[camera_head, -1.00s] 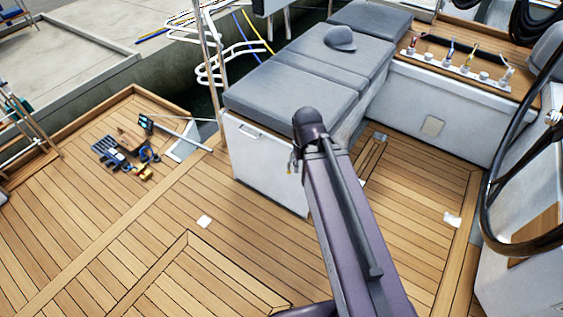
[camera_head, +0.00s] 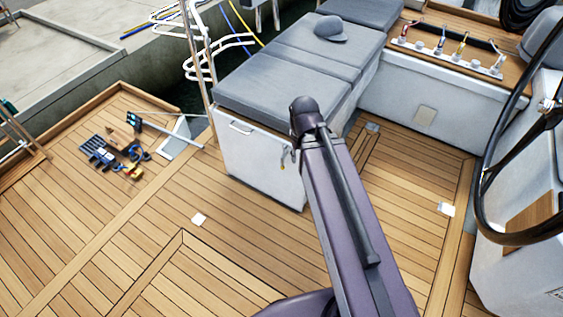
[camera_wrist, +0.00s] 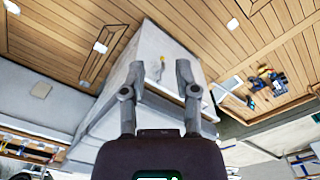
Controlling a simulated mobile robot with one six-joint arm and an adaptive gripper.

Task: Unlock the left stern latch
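In the wrist view, the latch (camera_wrist: 162,64) shows on the white locker face, in line with the gap between my fingertips. My gripper (camera_wrist: 160,78) is open and empty, its two grey fingers apart. The gripper appears apart from the latch, but the exact distance is unclear. In the head view my purple arm hides the gripper and part of the locker.
Tools (camera_head: 117,152) lie on the deck at the left. A grey cap (camera_head: 331,28) sits on the cushions. The steering wheel (camera_head: 490,170) stands at the right.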

